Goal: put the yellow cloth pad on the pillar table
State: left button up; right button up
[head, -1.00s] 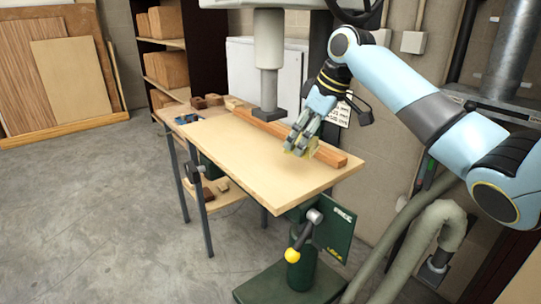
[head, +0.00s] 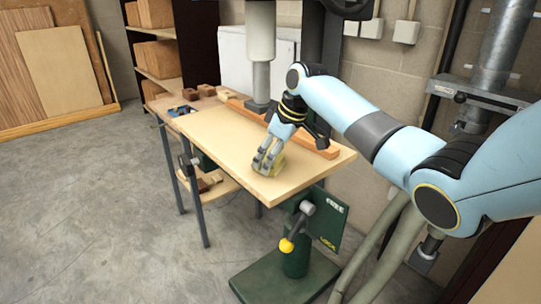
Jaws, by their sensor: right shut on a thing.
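The yellow cloth pad (head: 276,167) is between the fingers of my right gripper (head: 268,162), which is shut on it. The gripper points down over the front part of the pillar table's light wooden top (head: 225,135). The pad is at or just above the surface; I cannot tell if it touches. The fingers hide part of the pad. My left gripper is not in the head view.
A long wooden bar (head: 300,135) lies along the table's back edge, behind the gripper. A grey machine column (head: 262,60) stands over the back. A lever with a yellow knob (head: 286,245) sticks out below the front corner. Small wooden blocks (head: 207,90) sit at the far left.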

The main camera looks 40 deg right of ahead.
jog(key=o, duration=1.1)
jog(key=shift+f, duration=0.1)
jog(key=shift+c, duration=0.2)
jog(key=b+v, duration=0.1)
jog(key=v, duration=1.1)
